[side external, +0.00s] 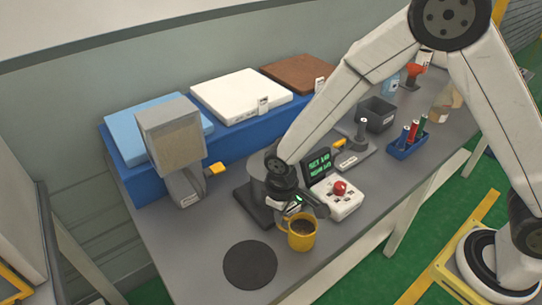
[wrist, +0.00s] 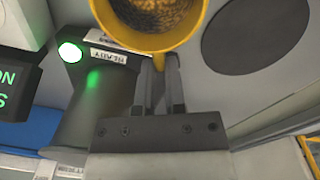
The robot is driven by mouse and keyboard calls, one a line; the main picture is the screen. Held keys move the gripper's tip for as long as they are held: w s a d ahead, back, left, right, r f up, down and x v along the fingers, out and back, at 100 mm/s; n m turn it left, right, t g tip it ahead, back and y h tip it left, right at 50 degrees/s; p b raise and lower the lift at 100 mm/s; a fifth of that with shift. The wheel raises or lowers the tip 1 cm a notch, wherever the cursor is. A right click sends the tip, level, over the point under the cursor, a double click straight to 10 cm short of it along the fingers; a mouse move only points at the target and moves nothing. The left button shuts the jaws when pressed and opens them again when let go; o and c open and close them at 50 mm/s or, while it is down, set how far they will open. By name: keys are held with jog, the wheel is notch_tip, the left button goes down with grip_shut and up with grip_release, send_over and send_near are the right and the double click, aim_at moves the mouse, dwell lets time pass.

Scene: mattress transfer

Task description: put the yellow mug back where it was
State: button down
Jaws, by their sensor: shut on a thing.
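The yellow mug (side external: 302,237) is upright near the table's front edge, with something brown inside. Its rim also shows at the top of the wrist view (wrist: 140,48). My gripper (side external: 290,208) reaches it from behind. In the wrist view the fingers of my gripper (wrist: 159,72) are closed on a yellow part at the mug's near side, probably the handle. I cannot tell whether the mug's base touches the table. A dark round mat (side external: 250,265) lies bare to the left of the mug; it also shows at upper right in the wrist view (wrist: 258,36).
A grey machine with a green light (wrist: 70,52) stands close to my gripper. A white control box with a red button (side external: 340,200) and a green-text display (side external: 319,163) are to the right. Blue racks (side external: 165,180) with mattress samples run behind. Table around the mat is clear.

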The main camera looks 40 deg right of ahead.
jog(key=c, duration=0.7)
grip_release()
jog(key=shift+f, duration=0.1)
notch_tip(320, 180, up, 12)
jog(key=shift+s+a, duration=0.2)
dwell(0.7)
jog(key=s+d+m+t, duration=0.1)
jog(key=s+d, duration=0.3)
jog(key=d, duration=0.4)
jog(key=s+d+f+m+t, duration=0.1)
jog(key=s+d+m, duration=0.2)
jog(key=s+d, duration=0.2)
jog(key=d, duration=0.3)
jog(key=shift+d+m, duration=0.3)
jog(key=shift+m, duration=0.1)
jog(key=shift+s, duration=0.1)
